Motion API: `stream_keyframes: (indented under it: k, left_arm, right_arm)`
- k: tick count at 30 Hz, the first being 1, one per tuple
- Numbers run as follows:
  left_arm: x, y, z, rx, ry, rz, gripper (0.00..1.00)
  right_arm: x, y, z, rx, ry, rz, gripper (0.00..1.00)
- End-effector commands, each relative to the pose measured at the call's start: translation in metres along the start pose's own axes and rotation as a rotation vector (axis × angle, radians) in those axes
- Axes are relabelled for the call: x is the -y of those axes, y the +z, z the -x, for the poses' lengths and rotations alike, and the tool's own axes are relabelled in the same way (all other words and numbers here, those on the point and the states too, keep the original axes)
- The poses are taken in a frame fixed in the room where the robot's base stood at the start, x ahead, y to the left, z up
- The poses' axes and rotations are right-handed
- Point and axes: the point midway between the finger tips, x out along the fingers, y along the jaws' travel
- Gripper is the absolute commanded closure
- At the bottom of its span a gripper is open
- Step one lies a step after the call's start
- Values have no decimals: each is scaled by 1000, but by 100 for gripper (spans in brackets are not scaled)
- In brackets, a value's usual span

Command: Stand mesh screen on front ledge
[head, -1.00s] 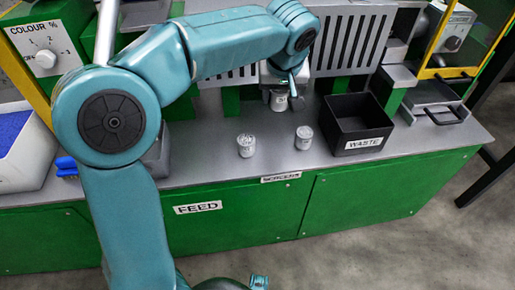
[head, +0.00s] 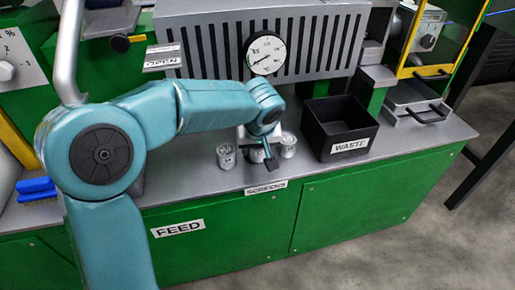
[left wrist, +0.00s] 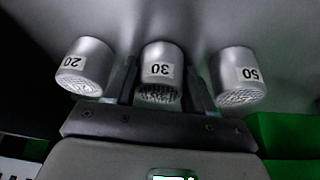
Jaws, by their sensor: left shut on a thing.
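The mesh screens are small silvery cups with mesh ends and number labels. In the left wrist view, the screen marked 30 (left wrist: 160,66) is between the two dark fingers of my left gripper (left wrist: 162,80), which is shut on it. The screen marked 20 (left wrist: 85,67) and the screen marked 50 (left wrist: 237,76) are on either side, apart from it. In the head view, my left gripper (head: 257,152) is low over the front ledge (head: 190,180), between two upright screens; its wrist hides most of the held screen. Whether that screen touches the ledge is unclear.
A black WASTE bin (head: 338,130) stands to the right on the bench. A slotted grey panel with a round dial (head: 265,53) rises behind. A blue brush (head: 36,188) lies at the left. The SCREENS label (head: 266,187) marks the bench's front edge.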

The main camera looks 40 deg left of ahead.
Motion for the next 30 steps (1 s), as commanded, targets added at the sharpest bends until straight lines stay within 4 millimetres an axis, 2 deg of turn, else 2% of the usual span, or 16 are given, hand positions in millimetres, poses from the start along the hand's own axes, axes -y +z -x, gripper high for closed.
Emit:
stream_keyframes:
  k: [5, 6, 7, 8, 15, 19, 30]
  left_arm:
    - [0, 2, -4, -1, 0, 0, 81]
    - [0, 1, -2, 0, 0, 0, 33]
    - [0, 1, -2, 0, 0, 0, 23]
    - [0, 1, -2, 0, 0, 0, 21]
    - [0, 1, -2, 0, 0, -1, 21]
    - [0, -1, 7, -1, 1, -1, 21]
    - [-1, -2, 89, -3, 2, -2, 21]
  right_arm:
    - [-2, -1, -4, -2, 0, -1, 57]
    - [-1, -1, -2, -2, 0, -1, 57]
    - [-1, 0, -2, -1, 0, -1, 57]
    - [-1, 0, -2, -1, 0, -1, 57]
    - [-1, 0, -2, -1, 0, -1, 57]
    - [2, 1, 3, 2, 0, 2, 57]
    - [14, 7, 26, 18, -2, 19, 57]
